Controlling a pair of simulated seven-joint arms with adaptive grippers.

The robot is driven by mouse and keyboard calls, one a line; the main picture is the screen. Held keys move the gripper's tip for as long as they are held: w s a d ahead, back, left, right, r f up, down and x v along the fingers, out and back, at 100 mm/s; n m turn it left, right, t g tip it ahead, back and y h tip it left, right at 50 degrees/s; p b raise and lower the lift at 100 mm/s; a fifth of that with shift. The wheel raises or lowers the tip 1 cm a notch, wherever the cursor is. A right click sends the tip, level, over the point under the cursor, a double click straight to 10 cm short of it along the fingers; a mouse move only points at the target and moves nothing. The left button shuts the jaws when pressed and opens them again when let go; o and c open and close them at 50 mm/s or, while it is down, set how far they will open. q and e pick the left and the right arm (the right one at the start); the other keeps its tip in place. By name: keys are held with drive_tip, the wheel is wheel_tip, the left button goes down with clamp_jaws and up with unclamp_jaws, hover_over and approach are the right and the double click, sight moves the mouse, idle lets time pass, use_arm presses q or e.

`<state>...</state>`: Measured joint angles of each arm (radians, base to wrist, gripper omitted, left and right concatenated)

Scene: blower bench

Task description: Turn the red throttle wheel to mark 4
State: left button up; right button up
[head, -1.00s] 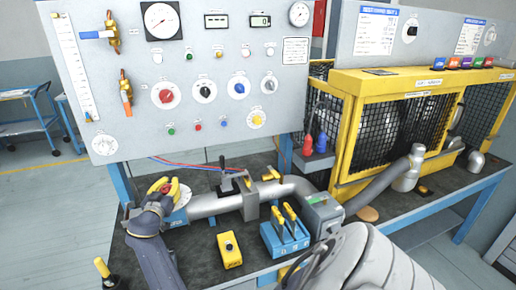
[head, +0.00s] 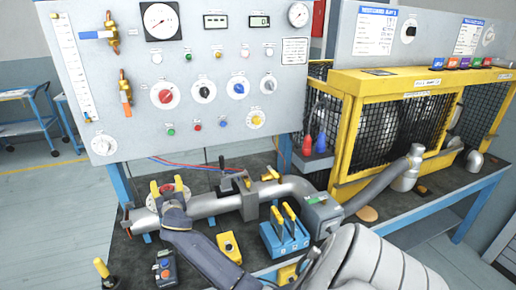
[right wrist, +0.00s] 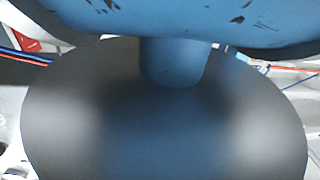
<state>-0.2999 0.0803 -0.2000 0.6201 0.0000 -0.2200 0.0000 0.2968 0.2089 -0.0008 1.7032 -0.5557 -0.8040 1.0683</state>
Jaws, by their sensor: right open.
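A red wheel (head: 165,188) sits over a pale dial (head: 152,200) near the left end of the grey pipe. My right gripper (head: 170,186) is above it, with its yellow fingertips apart and the wheel's red showing near them. The fingers hide part of the wheel and its marks, and I cannot tell whether they touch it.
A grey pipe (head: 215,204) runs right to a grey box (head: 322,212). A yellow box (head: 229,246), a blue block with yellow levers (head: 283,238) and a dark button box (head: 163,270) stand in front. A panel with knobs (head: 220,130) rises behind; a yellow cage (head: 352,130) is at right.

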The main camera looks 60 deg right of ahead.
drive_tip(key=shift+w+a+r+n+t+y, duration=0.1)
drive_tip(key=shift+a+n+t+y, duration=0.2)
drive_tip(key=shift+n+y, duration=0.5)
drive_tip(key=shift+w+a+f+n+t+y, duration=0.1)
drive_tip(key=shift+n+t+y, duration=0.35)
drive_tip(key=shift+y, duration=0.6)
drive_tip(key=shift+w+a+r+n+t+y, duration=0.15)
drive_tip(key=shift+n+t+y, duration=0.1)
drive_tip(key=shift+n+y, duration=0.6)
drive_tip(key=shift+a+n+y, duration=0.15)
drive_tip(key=shift+n+y, duration=0.15)
drive_tip(key=shift+y, duration=0.6)
